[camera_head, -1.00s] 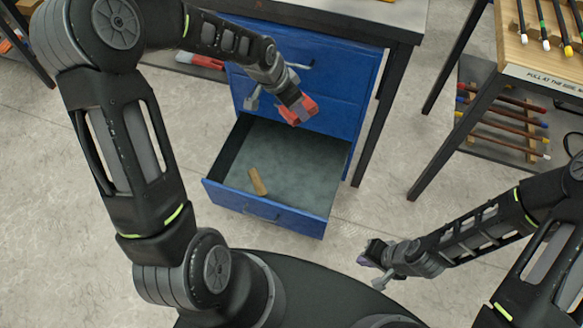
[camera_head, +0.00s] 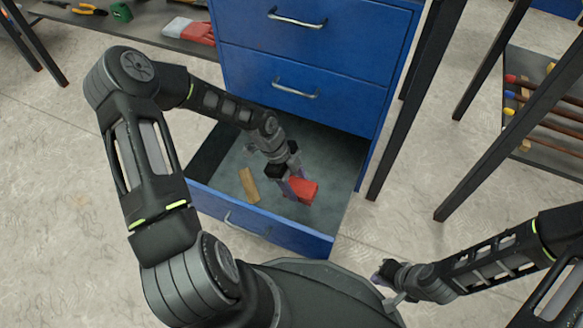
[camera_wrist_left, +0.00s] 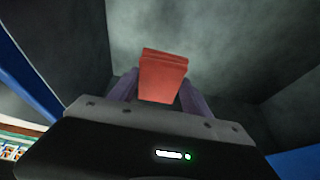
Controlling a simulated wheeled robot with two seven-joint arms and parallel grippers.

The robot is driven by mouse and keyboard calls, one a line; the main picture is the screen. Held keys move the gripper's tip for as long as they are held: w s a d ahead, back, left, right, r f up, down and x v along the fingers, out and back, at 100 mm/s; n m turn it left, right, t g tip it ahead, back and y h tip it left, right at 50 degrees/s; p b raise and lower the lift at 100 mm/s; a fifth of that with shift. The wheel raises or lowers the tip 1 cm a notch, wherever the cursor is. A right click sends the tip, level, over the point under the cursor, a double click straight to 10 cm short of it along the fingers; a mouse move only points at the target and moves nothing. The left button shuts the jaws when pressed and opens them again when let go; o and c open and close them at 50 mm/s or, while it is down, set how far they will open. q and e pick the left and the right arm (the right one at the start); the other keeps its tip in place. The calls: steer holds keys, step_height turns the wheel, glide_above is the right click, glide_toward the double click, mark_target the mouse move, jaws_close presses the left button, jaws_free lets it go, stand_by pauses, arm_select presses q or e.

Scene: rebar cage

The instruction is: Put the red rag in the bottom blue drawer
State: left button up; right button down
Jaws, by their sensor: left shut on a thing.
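The red rag (camera_head: 303,189) is held in my left gripper (camera_head: 290,185), over the inside of the open bottom blue drawer (camera_head: 262,233). In the left wrist view the rag (camera_wrist_left: 162,75) sits between the two purple fingers of my left gripper (camera_wrist_left: 160,92), with the grey drawer interior behind it. I cannot tell whether the rag touches the drawer floor. A tan block-like object (camera_head: 249,186) lies in the drawer, left of the rag. My right gripper (camera_head: 388,275) is at the lower right, away from the drawer; its jaw opening is not clear.
The blue cabinet (camera_head: 305,60) stands behind the drawer with its upper drawers shut. A dark table leg (camera_head: 415,100) is close to its right. A shelf with tools (camera_head: 150,28) is at the upper left.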

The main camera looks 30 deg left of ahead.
arm_select(q)
step_height(320, 180, down, 6)
steer(key=b, duration=0.3)
steer(key=shift+r, duration=0.1)
steer(key=shift+f, duration=0.25)
steer(key=shift+f+b, duration=0.9)
steer(key=shift+f, duration=0.95)
